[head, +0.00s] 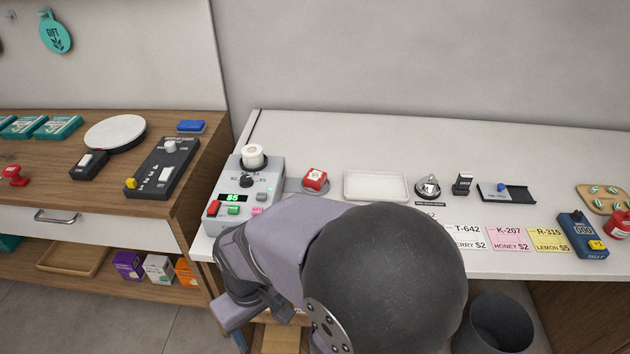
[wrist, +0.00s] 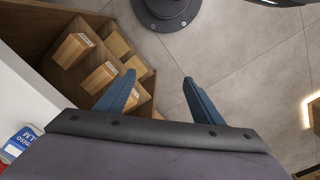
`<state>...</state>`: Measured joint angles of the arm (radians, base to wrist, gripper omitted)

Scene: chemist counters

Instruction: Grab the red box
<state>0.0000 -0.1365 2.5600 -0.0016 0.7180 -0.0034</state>
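A small red box (head: 315,179) with a white label sits on a round grey plate on the white counter, left of the white tray. My gripper shows in the wrist view (wrist: 158,88) with its two blue fingers spread apart and nothing between them. It points down toward the floor and a wooden shelf. In the head view my arm covers the counter's front, low and in front of the red box, and the fingertips are not clear there. The gripper is apart from the box.
A grey device with a green display (head: 238,198) stands left of the box. A white tray (head: 376,186) and a bell (head: 428,187) stand to the right. A dark bin (head: 500,325) is on the floor. Wooden compartments (wrist: 55,35) lie beside my fingers.

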